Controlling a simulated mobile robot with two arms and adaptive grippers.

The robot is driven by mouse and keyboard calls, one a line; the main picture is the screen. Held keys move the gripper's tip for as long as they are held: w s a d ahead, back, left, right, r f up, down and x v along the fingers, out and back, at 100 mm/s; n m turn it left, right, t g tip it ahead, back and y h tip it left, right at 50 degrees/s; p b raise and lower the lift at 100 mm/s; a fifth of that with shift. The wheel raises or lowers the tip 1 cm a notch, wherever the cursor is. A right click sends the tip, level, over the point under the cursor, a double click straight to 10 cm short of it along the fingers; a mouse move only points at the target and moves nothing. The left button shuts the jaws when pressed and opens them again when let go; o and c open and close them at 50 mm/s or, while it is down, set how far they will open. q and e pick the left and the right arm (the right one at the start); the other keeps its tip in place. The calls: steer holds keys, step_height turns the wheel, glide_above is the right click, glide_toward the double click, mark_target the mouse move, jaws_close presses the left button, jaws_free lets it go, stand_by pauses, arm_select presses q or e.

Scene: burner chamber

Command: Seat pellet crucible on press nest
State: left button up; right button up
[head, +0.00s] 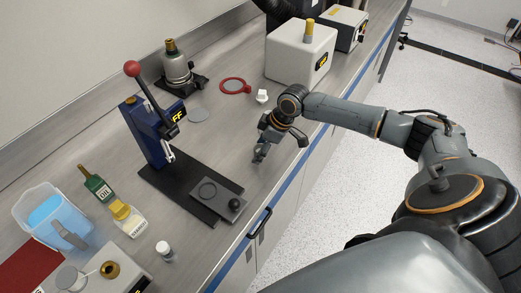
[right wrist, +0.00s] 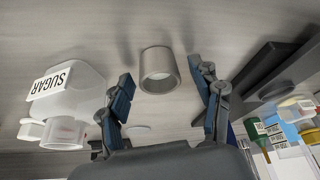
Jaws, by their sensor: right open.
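A grey metal cylinder, which looks like the pellet crucible (right wrist: 158,70), stands on the bench in the right wrist view. It is between the spread fingers of my right gripper (right wrist: 162,100) and apart from both. In the head view my right gripper (head: 260,152) is low over the bench, right of the press, and I cannot make out the crucible there. The blue press (head: 145,135) has a red-knobbed lever and a black base. A round ring on the base plate, which looks like the press nest (head: 207,190), is empty. My left gripper is not in view.
A white sugar bottle (right wrist: 65,95) is left of the gripper in the wrist view. A black knob (head: 236,204) sits at the plate's front corner. An oil bottle (head: 97,184) and a blue-lined tub (head: 52,215) stand left. A white box (head: 300,52) stands behind.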

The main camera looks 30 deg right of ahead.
steer(key=shift+f, duration=0.1)
steer(key=shift+c, duration=0.5)
steer(key=c, duration=1.1)
steer(key=shift+c, duration=0.4)
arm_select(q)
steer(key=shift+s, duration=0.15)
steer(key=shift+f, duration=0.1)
